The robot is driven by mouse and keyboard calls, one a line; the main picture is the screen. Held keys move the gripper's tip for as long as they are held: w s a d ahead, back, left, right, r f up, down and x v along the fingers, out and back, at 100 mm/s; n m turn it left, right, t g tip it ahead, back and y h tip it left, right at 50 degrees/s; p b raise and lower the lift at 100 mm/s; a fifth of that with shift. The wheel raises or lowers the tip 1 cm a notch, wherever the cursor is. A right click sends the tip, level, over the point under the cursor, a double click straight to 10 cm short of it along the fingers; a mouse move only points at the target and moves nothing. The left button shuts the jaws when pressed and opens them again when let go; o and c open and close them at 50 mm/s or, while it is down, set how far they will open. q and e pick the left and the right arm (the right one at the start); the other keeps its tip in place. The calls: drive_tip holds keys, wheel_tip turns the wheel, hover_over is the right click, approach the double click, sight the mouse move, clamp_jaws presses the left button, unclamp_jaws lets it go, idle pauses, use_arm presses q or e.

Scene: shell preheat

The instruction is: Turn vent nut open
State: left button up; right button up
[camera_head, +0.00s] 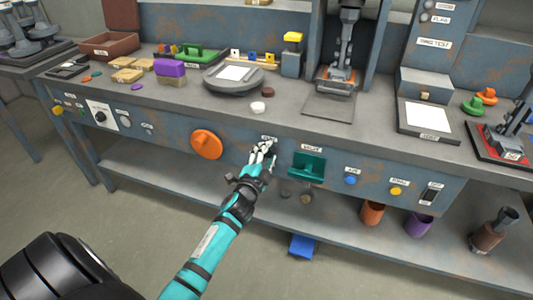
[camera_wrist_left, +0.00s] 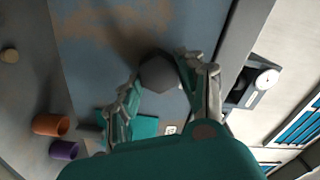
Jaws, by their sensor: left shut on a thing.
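The vent nut (camera_wrist_left: 158,73) is a dark grey hexagonal nut on the blue front panel. In the head view only a dark bit of it (camera_head: 273,150) shows beside the fingertips, under a small white label. My left gripper (camera_head: 263,153) reaches the panel from the front. In the left wrist view its two fingers (camera_wrist_left: 160,85) stand on either side of the nut and are shut on it. Part of the nut's sides is hidden by the fingers. My right gripper is not in view.
A teal valve handle (camera_head: 307,166) sticks out just right of my left gripper, and an orange knob (camera_head: 206,144) is to the left. A blue button (camera_head: 351,180) and a yellow one (camera_head: 395,190) are further right. The workbench top (camera_head: 225,107) overhangs above the panel.

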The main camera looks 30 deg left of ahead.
use_arm(q)
drive_tip(key=shift+m, duration=1.1)
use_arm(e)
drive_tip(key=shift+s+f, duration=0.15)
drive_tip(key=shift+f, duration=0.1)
use_arm(q)
drive_tip(key=o, duration=1.1)
drive_tip(key=shift+o, duration=0.2)
drive_tip(key=v, duration=1.2)
drive_tip(key=shift+f, duration=0.1)
